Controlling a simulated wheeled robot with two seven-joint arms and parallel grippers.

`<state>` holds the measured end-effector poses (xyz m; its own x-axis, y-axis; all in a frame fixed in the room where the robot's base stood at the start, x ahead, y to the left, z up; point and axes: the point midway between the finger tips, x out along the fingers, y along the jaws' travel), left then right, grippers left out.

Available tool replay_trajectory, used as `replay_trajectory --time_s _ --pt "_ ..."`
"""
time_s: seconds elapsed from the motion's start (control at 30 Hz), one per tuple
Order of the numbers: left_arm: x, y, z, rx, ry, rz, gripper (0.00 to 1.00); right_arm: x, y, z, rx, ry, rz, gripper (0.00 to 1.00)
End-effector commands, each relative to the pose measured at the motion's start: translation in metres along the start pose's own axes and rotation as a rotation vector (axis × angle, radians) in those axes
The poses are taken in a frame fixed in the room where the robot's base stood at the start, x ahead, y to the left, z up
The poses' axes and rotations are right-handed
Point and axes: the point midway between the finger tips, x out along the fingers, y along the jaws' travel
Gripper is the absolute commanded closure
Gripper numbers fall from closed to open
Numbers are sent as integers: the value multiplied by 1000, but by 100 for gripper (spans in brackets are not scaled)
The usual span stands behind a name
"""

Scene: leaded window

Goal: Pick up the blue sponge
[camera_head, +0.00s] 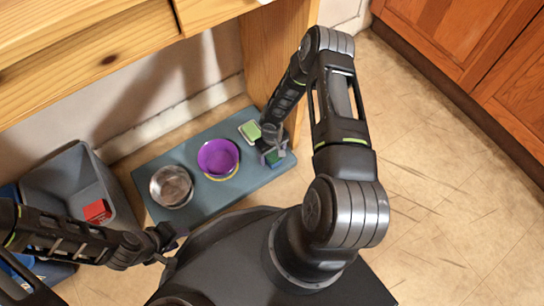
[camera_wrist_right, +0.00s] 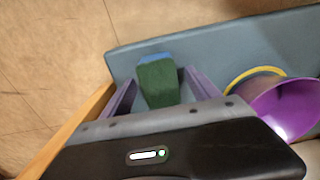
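The blue sponge, with a dark green face and a blue edge, shows in the right wrist view (camera_wrist_right: 157,84); in the head view it (camera_head: 273,158) is at the right end of the grey-blue mat, partly hidden by my gripper. My right gripper (camera_wrist_right: 160,94) is open, its purple fingers either side of the sponge, with a gap visible on the left. In the head view my right gripper (camera_head: 272,150) is low over the mat. My left gripper (camera_head: 170,242) is at the lower left, away from the sponge; its fingers are too small to read.
The grey-blue mat (camera_head: 145,180) also holds a purple bowl (camera_head: 218,157), a metal bowl (camera_head: 171,186) and a light green sponge (camera_head: 249,131). A wooden table leg (camera_head: 270,60) stands close to my right gripper. A grey bin (camera_head: 60,180) with a red item (camera_head: 97,211) is left.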

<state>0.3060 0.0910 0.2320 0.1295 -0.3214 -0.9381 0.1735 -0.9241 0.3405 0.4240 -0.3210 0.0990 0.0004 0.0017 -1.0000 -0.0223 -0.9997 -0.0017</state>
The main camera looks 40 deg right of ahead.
Motion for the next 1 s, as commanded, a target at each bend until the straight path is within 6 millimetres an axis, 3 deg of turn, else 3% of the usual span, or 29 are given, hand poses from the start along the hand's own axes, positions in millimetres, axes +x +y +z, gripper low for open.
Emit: replay_trajectory --time_s 0.73,1.0 --pt "0 0 0 0 0 0 64 0 0 0 0 0 0 91" --pt "-1 0 0 0 0 0 64 -2 0 0 0 0 0 93"
